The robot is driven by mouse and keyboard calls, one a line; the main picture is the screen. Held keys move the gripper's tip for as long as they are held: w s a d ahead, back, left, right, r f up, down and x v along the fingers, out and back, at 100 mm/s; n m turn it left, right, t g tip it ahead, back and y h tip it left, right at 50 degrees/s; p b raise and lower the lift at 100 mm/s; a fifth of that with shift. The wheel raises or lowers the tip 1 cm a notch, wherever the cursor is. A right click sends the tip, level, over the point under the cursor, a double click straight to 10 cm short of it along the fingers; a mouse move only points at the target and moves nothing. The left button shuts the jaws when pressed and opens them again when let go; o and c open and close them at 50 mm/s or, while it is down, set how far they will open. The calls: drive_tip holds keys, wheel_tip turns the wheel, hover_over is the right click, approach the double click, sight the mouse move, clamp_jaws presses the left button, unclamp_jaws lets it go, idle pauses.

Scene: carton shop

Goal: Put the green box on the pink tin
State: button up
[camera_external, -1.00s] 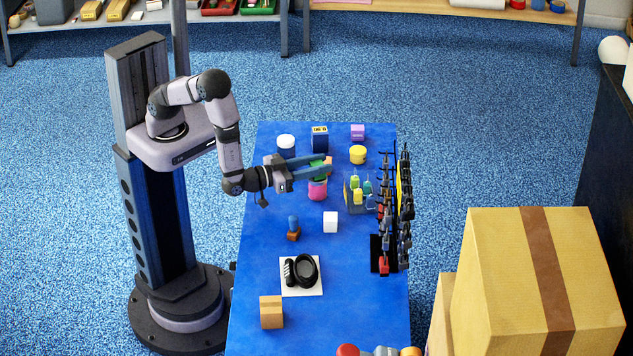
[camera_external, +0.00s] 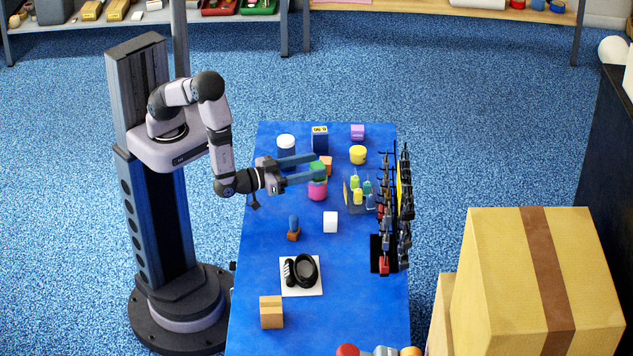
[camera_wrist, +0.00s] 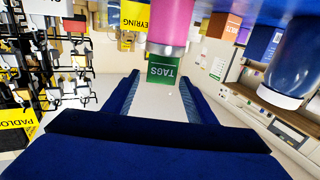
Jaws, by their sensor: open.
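The green box (camera_external: 319,169) sits upright on top of the pink tin (camera_external: 317,190) on the blue table. In the wrist view, which is upside down, the green box (camera_wrist: 163,76) carries a TAGS label and meets the end of the pink tin (camera_wrist: 171,25). My gripper (camera_external: 318,165) is open, its two blue fingers pointing right toward the box. In the wrist view my fingers (camera_wrist: 160,88) are spread wide, with the box ahead between their tips and a gap on either side. Part of the box is hidden by a finger in the external view.
An orange box (camera_external: 328,160) stands just behind the tin. A white-lidded blue jar (camera_external: 286,147), a dark blue box (camera_external: 320,140) and a yellow tin (camera_external: 358,155) are farther back. A hanging rack (camera_external: 404,205) lines the right edge. A white block (camera_external: 330,222) stands in front.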

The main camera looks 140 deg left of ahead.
drive_tip(key=b+v, duration=0.1)
drive_tip(key=v, duration=0.8)
drive_tip(key=shift+d, duration=0.3)
drive_tip(key=shift+s, duration=0.1)
drive_tip(key=w+d+m+t+h+p, duration=0.2)
drive_tip(key=w+d+h, duration=0.2)
drive_tip(key=w, duration=0.2)
drive_tip(key=w+d+m+t+h+p, duration=0.1)
drive_tip(key=w+d+m+h+p, duration=0.15)
drive_tip(key=w+h, duration=0.2)
drive_tip(key=s+d+r+m+g+h+p, duration=0.1)
drive_tip(key=d+r+m+h+p, duration=0.25)
drive_tip(key=d+h, duration=0.45)
drive_tip(key=s+r+m+g+p, duration=0.2)
drive_tip(key=s+r+g, duration=0.1)
drive_tip(key=s, duration=0.8)
drive_tip(key=s+a+r+m+g+p, duration=0.1)
drive_tip(key=s+r+m+g+p, duration=0.2)
drive_tip(key=s, duration=0.9)
drive_tip(key=g, duration=0.2)
drive_tip(key=shift+s+r+m+g, duration=0.2)
drive_tip(key=shift+m+g, duration=0.1)
drive_tip(key=shift+g, duration=0.1)
